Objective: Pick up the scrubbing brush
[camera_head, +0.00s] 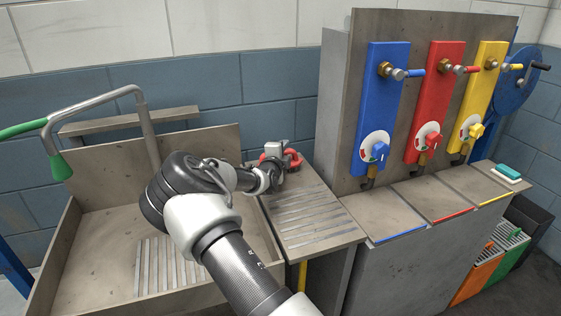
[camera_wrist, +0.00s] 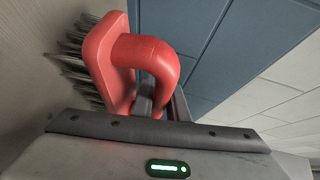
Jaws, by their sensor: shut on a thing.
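The scrubbing brush (camera_wrist: 108,62) is red, with a looped handle and dark bristles pointing left in the wrist view. My gripper (camera_wrist: 152,100) is shut on the brush's handle. In the head view the red brush (camera_head: 292,158) shows at the end of my arm, near the back of the slatted drainboard. My gripper (camera_head: 274,160) is beside it there, partly hidden by my own wrist. I cannot tell from the head view whether the brush touches the drainboard or the wall.
The slatted drainboard (camera_head: 318,236) lies below the gripper, right of a sink basin (camera_head: 100,240) with a green-handled spout (camera_head: 62,165). A tall cabinet with blue (camera_head: 384,90), red (camera_head: 436,85) and yellow (camera_head: 484,85) valve panels stands to the right. A teal-topped sponge (camera_head: 508,171) lies at far right.

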